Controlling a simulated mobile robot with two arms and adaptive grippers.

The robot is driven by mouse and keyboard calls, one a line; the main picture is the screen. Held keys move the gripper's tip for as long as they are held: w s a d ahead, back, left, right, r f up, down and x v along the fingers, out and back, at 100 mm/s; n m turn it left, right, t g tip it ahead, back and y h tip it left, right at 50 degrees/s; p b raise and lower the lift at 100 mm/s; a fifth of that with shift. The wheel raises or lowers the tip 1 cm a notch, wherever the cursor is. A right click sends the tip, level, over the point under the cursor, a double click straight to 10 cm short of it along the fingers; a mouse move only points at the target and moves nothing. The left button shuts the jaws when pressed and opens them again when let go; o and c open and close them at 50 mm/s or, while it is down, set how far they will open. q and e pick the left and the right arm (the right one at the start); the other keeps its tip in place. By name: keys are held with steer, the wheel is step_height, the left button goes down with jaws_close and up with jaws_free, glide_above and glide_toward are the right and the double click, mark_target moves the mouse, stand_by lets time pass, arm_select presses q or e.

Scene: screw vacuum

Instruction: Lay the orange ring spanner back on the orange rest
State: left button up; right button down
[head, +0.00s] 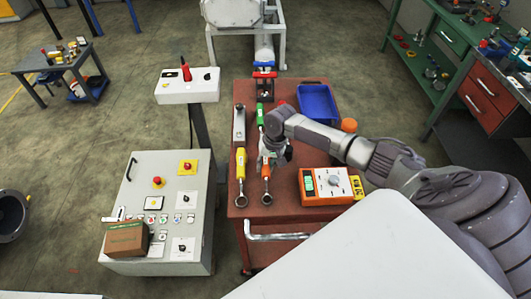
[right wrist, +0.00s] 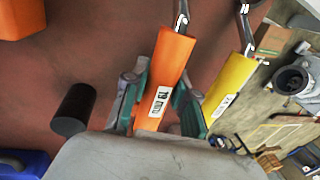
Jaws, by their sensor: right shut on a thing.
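The orange ring spanner (head: 266,186) has an orange handle and a metal ring end pointing toward the front of the red-brown cart. My right gripper (head: 270,157) is at the far end of its handle. In the right wrist view the orange handle (right wrist: 165,72), with a white size label, lies between the teal-padded fingers of my right gripper (right wrist: 160,100), which is shut on it. I cannot tell whether the spanner touches the surface below. I cannot make out the orange rest; the gripper and arm hide part of the cart. My left gripper is not in view.
A yellow spanner (head: 241,165) lies close on the left, and a green-handled tool (head: 260,116) lies behind. An orange meter (head: 327,185) stands to the right, a blue bin (head: 318,103) at the back right. A black cylinder (right wrist: 73,110) stands near the gripper.

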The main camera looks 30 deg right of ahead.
steer(key=shift+f, duration=0.15)
steer(key=shift+c, duration=0.2)
jaws_free()
stand_by(0.5)
steer(key=shift+p, duration=0.3)
steer(key=shift+p+v, duration=0.9)
steer(key=shift+w+a, duration=0.1)
steer(key=shift+a, duration=0.1)
